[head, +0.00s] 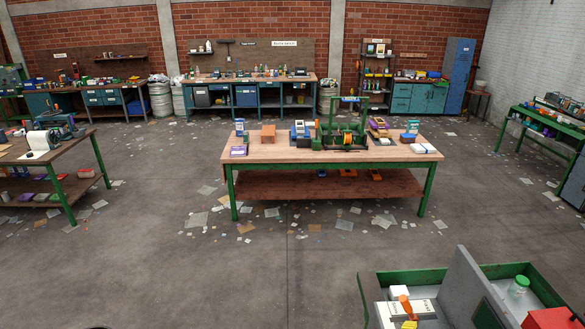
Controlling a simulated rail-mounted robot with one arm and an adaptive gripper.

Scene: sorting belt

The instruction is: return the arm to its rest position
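My gripper does not show in the head view, and no part of my arm can be made out for sure. How the arm is posed cannot be told from this view. The task names no other object.
A green-legged workbench (275,170) with tools and boxes stands mid-room. A green bin (398,277) with a grey divider (462,285), a green-lidded jar (518,288) and a red box (550,318) is close at lower right. Another bench (75,165) stands left. Papers litter the open floor (200,285).

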